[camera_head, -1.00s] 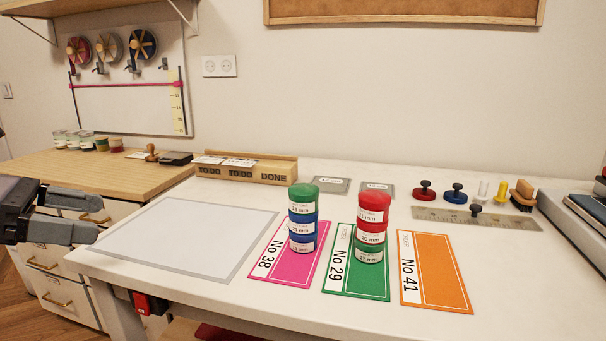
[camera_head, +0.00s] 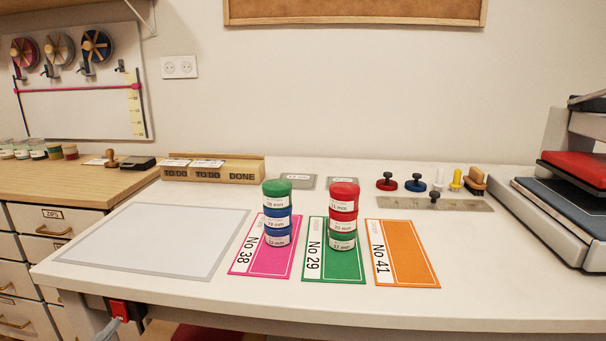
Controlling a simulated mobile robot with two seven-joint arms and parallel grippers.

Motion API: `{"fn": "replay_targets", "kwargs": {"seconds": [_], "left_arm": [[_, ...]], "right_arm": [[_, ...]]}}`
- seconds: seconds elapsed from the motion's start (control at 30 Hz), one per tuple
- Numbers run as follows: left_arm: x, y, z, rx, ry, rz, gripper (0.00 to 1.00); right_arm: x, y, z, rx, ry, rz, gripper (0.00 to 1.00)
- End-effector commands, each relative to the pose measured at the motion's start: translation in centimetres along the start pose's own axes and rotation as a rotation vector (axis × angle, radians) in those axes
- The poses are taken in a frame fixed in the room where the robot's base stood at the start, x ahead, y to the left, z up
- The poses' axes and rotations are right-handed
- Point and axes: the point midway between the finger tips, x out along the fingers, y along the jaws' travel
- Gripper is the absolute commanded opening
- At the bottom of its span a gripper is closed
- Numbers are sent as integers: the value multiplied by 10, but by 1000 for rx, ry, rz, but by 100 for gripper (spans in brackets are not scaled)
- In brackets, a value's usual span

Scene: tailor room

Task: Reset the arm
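My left gripper is almost wholly out of the head view. A grey tip (camera_head: 106,331) at the bottom edge, by the red switch under the table, looks like part of it, but its opening cannot be made out. My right gripper is not in view. On the white table (camera_head: 480,295), a stack of a green container (camera_head: 277,188) over two blue ones stands upright on the pink No 38 card (camera_head: 250,268). A stack of two red containers (camera_head: 343,195) over a green one stands on the green No 29 card (camera_head: 325,272). No gripper touches either stack.
The orange No 41 card (camera_head: 405,262) is bare. A grey-bordered white mat (camera_head: 150,240) lies empty at left. Behind are a wooden TO DO/DONE holder (camera_head: 215,172), small knobbed tools and a ruler (camera_head: 420,203). A press (camera_head: 570,185) stands at right.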

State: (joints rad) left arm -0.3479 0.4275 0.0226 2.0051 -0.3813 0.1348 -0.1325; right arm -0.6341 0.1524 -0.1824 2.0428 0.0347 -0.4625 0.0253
Motion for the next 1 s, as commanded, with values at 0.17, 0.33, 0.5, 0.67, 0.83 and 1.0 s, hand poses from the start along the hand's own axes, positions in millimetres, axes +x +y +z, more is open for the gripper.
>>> {"fn": "replay_targets", "kwargs": {"seconds": [0.17,0.33,0.5,0.67,0.83,1.0], "left_arm": [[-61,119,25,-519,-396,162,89],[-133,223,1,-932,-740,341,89],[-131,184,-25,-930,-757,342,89],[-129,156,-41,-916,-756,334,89],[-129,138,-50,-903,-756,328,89],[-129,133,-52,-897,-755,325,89]], "right_arm": [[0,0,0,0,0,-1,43],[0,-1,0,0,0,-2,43],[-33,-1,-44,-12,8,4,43],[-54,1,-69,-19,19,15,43],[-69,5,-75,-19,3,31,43],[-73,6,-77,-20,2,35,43]]}}
